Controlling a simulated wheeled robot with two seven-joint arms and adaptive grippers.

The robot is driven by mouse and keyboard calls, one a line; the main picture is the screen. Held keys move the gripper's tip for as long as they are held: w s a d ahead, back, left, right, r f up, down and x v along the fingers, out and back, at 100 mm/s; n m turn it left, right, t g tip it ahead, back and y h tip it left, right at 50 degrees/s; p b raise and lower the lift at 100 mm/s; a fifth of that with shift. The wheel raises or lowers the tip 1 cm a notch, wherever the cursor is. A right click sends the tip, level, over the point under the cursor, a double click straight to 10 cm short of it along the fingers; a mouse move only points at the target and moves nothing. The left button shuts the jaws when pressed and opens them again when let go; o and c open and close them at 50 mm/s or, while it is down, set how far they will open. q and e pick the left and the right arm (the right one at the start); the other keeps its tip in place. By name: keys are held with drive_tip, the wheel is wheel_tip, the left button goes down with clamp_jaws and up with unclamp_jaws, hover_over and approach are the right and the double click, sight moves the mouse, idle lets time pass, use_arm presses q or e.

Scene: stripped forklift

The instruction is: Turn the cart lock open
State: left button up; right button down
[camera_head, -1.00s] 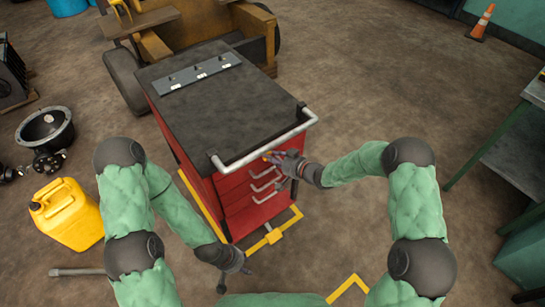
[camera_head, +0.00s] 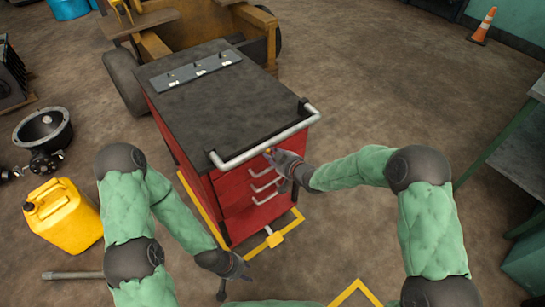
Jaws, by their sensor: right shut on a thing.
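The red tool cart (camera_head: 236,199) stands in the middle with its drawer front towards me. My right gripper (camera_head: 271,158) is at the top of this front, just below the push handle (camera_head: 262,144). It is shut on the cart lock (camera_head: 268,151), of which only a small yellow-orange bit shows; the fingers hide the rest, so I cannot tell how far it is turned. My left gripper (camera_head: 234,284) hangs low in front of the cart's lower left corner, open and empty, apart from the cart.
A yellow floor frame (camera_head: 275,239) runs around the cart's base. A yellow canister (camera_head: 63,215) and a black round housing (camera_head: 44,129) stand at the left. The forklift (camera_head: 155,45) is behind the cart.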

idle(0.4)
drive_tip(key=c, duration=1.1)
unclamp_jaws()
drive_tip(key=v, duration=1.2)
drive_tip(key=s+d+f+m+g+h, duration=0.1)
drive_tip(key=s+f+m+g+h, duration=0.2)
drive_tip(key=f, duration=0.5)
drive_tip(key=s+d+f+m+g, duration=0.1)
drive_tip(key=s+f+m+g, duration=0.1)
drive_tip(key=s+f, duration=0.55)
drive_tip(key=s+f+m+g+h+p, duration=0.1)
drive_tip(key=s+f+m+g, duration=0.3)
drive_tip(key=s+f, duration=0.7)
drive_tip(key=s+g, duration=0.1)
drive_tip(key=s, duration=0.2)
drive_tip(key=shift+s+d+m+g, duration=0.2)
drive_tip(key=shift+d+m+g, duration=0.1)
drive_tip(key=shift+d, duration=0.05)
